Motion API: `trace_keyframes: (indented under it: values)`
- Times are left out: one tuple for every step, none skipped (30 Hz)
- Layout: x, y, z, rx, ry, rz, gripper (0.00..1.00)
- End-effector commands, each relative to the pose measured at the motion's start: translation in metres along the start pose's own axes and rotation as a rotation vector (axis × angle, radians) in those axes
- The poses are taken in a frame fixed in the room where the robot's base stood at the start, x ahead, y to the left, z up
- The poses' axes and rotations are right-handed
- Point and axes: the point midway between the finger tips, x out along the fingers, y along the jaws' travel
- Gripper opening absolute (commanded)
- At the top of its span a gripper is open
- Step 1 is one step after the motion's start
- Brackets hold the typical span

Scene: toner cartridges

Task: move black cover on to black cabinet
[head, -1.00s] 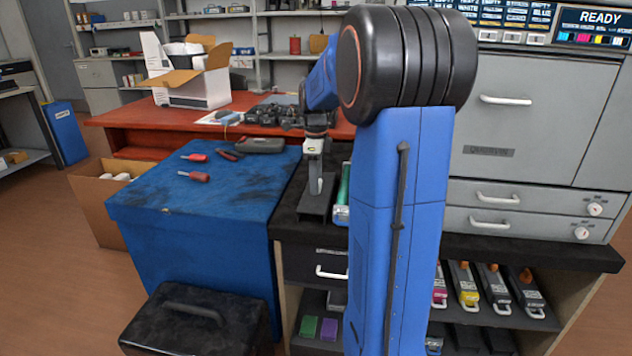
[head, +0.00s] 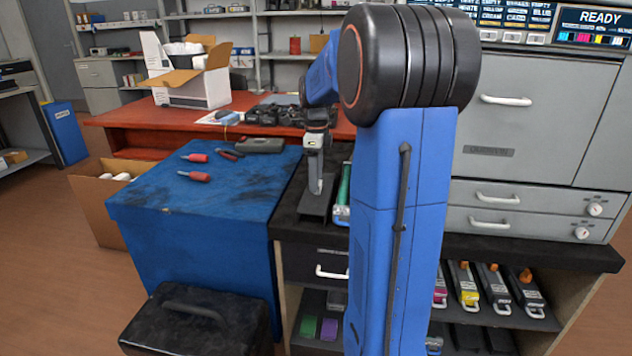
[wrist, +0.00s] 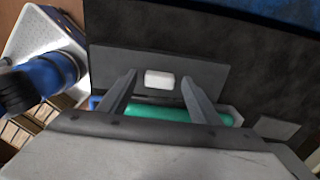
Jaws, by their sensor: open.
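The black cover is a flat dark plate (head: 314,206) lying on the black top of the cabinet (head: 288,212), beside the blue bench. In the wrist view the cover (wrist: 215,72) carries a small white block (wrist: 158,79). My gripper (head: 318,188) points down over the cover. In the wrist view my gripper (wrist: 159,76) is open, with one finger on each side of the white block and gaps between. I cannot tell whether the fingertips touch the plate. My arm hides part of the cabinet.
A green cartridge in a tray (head: 343,188) lies close right of the cover. A black box with a handle (head: 195,325) stands on the floor. A grey printer (head: 530,120) stands right.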

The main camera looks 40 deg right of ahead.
Motion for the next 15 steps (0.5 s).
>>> trace_keyframes:
  values:
    - [-0.010, 0.000, 0.000, 0.000, -0.001, -0.004, 0.57]
    - [-0.016, -0.001, 0.000, 0.000, -0.001, -0.004, 0.57]
    - [-0.024, -0.001, 0.000, 0.000, -0.002, -0.004, 0.57]
    - [-0.030, -0.001, 0.000, 0.000, -0.002, -0.004, 0.57]
    - [-0.036, -0.001, 0.000, 0.000, -0.002, -0.004, 0.57]
    - [-0.044, -0.001, 0.000, 0.000, -0.001, -0.003, 0.57]
    - [-0.050, -0.001, 0.000, 0.000, -0.002, -0.004, 0.57]
    - [-0.055, -0.001, 0.000, 0.000, -0.001, -0.003, 0.57]
    - [-0.062, -0.001, 0.000, 0.000, -0.001, -0.003, 0.57]
    - [-0.067, -0.001, 0.000, 0.000, -0.001, -0.003, 0.57]
    - [-0.072, 0.000, 0.000, 0.000, -0.001, -0.002, 0.57]
    - [-0.078, -0.001, 0.000, 0.000, -0.001, -0.003, 0.57]
    - [-0.082, -0.001, 0.000, 0.000, -0.001, -0.003, 0.57]
    - [-0.086, 0.000, 0.000, 0.000, -0.001, -0.001, 0.57]
    - [-0.090, 0.000, 0.000, 0.000, -0.001, -0.001, 0.57]
